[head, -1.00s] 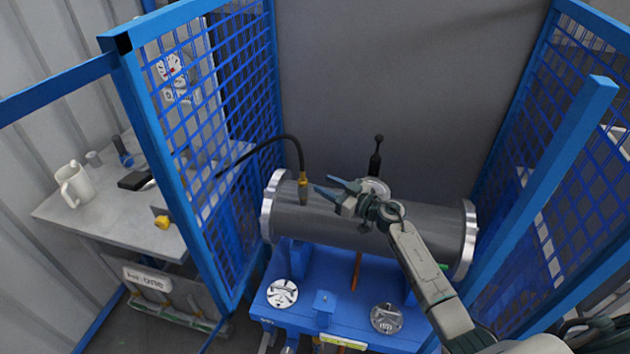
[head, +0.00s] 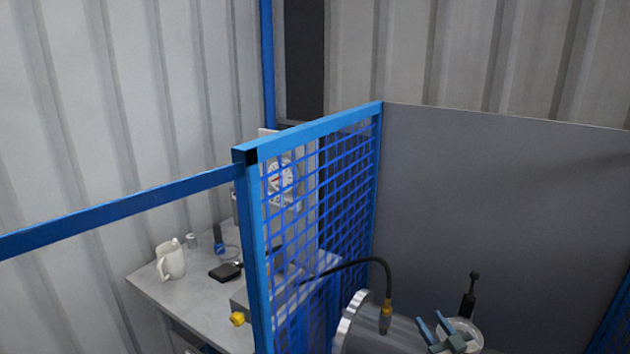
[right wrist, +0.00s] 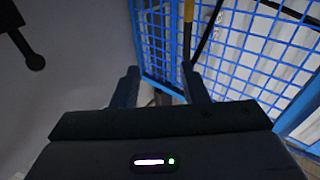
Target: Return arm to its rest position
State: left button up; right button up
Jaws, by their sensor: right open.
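My right gripper (head: 440,328) shows at the bottom edge of the head view, its two blue fingers apart and nothing between them. It is in front of the grey flanged shell (head: 398,328), of which only the upper left part shows. In the right wrist view the fingers (right wrist: 160,88) are also spread and empty. The black hose with a brass-coloured nozzle (head: 386,312) hangs over the shell, left of my right gripper. My left gripper is not in view.
A blue mesh fence (head: 320,215) stands left of the shell, with a grey panel (head: 480,200) behind. Beyond the fence a grey bench (head: 190,300) carries a white mug (head: 171,262) and a black item (head: 226,271). A black ball-ended lever (head: 469,297) stands behind my right gripper.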

jog(key=s+d+f+m+g+h, duration=0.25)
jog(key=s+h, duration=0.25)
jog(key=s, duration=0.3)
jog(key=s+d+f+m+g+h, duration=0.2)
jog(key=s+m+h, duration=0.25)
jog(key=s, duration=0.35)
jog(key=s+a+f+n+g+y, duration=0.1)
jog(key=s+a+g, duration=0.25)
jog(key=s, duration=0.45)
jog(key=s+a+f+n+g+y, duration=0.1)
jog(key=s+a+f+n+g, duration=0.1)
jog(key=s+g, duration=0.35)
jog(key=s+a+f+n+g+y, duration=0.1)
jog(key=s+a+g, duration=0.1)
jog(key=s, duration=0.8)
notch_tip(320, 180, down, 32)
jog(key=d+b, duration=0.2)
jog(key=s+d+f+g+b, duration=0.1)
jog(key=s+f+g, duration=0.1)
jog(key=s+f, duration=1.7)
jog(key=shift+d+f, duration=0.25)
jog(key=shift+f, duration=0.45)
jog(key=shift+c, duration=0.4)
